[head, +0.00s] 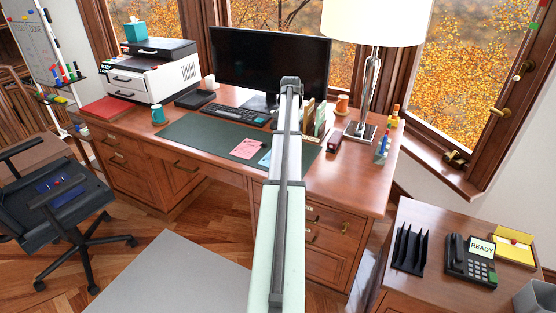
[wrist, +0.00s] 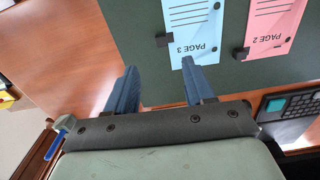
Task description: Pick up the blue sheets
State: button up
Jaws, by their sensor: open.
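A light blue sheet (wrist: 192,28) marked PAGE 3 lies flat on the dark green desk mat (wrist: 130,28). Small dark pieces sit at its edges. I cannot tell whether it is one sheet or several. In the head view, part of the blue sheet (head: 265,158) shows left of my arm. My gripper (wrist: 161,78) is open, with two blue fingers apart and nothing seen between them. It is over the desk near the mat's edge, with the right fingertip close to the sheet's printed end. The head view does not clearly show the gripper.
A pink sheet (wrist: 271,25) marked PAGE 2 lies beside the blue one. A dark keyboard (wrist: 292,104) is at the right of the wrist view. In the head view, a monitor (head: 268,62), lamp (head: 371,85) and teal mug (head: 158,116) stand on the desk (head: 350,185).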

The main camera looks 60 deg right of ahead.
notch_tip(320, 180, down, 12)
jog(key=shift+r, duration=0.1)
dwell(0.6)
grip_shut()
dwell(0.4)
